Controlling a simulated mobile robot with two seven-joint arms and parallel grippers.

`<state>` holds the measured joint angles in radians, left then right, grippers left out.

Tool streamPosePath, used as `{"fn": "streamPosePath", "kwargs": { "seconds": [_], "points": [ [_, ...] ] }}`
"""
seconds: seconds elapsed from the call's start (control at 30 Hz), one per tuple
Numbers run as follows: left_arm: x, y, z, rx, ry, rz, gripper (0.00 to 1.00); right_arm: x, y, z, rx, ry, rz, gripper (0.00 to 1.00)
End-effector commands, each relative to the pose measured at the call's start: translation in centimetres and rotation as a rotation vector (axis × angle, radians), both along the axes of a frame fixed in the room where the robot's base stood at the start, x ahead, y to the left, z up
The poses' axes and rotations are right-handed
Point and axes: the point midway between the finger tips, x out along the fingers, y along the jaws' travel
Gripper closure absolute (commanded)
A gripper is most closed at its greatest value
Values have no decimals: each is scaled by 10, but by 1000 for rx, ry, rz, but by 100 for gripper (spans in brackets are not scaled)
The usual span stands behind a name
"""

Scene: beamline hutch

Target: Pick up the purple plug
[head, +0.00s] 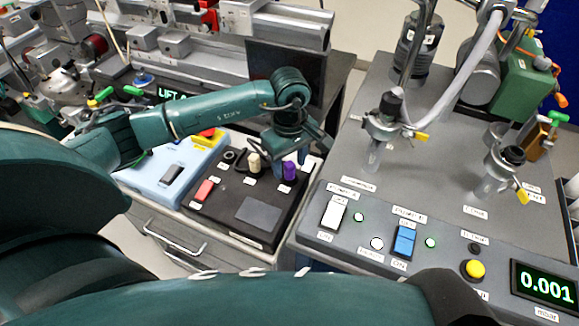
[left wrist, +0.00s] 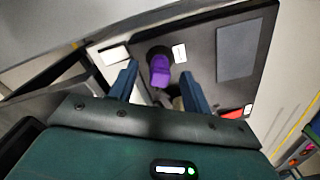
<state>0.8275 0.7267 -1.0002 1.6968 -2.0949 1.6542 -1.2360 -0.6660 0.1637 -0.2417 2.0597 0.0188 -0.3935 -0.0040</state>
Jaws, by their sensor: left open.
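The purple plug (head: 290,171) stands on a black board (head: 258,214) on the bench, near the board's back right. It also shows in the left wrist view (left wrist: 160,70). My left gripper (head: 291,158) is above the plug, pointing down. Its two blue fingers are apart; in the left wrist view (left wrist: 161,78) the plug appears between them, toward the fingertips. I see no contact, and I cannot tell the exact height of the fingertips. My right gripper is not in view.
A beige plug (head: 254,163) stands close left of the purple one. A red block (head: 204,190) and a grey pad (head: 258,212) are on the same board. A blue tray (head: 150,181) lies left. A grey control panel (head: 390,190) with valves and switches stands right.

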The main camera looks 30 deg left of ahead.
Motion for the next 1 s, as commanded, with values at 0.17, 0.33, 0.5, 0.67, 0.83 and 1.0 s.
{"fn": "streamPosePath", "kwargs": {
  "seconds": [0.17, 0.33, 0.5, 0.67, 0.83, 1.0],
  "points": [
    [0, 0, -17, 0, 0, 1, 51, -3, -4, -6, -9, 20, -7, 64],
    [0, 0, -19, 0, -1, 0, 51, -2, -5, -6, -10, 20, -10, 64],
    [0, 0, -19, 0, -1, 0, 59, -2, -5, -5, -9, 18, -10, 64],
    [0, 0, -18, 0, -1, 0, 73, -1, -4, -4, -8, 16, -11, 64],
    [0, 0, -18, 0, -1, 1, 86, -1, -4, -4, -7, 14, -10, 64],
    [0, 0, -18, 0, -1, 1, 100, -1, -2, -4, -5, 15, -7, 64]
  ]
}}
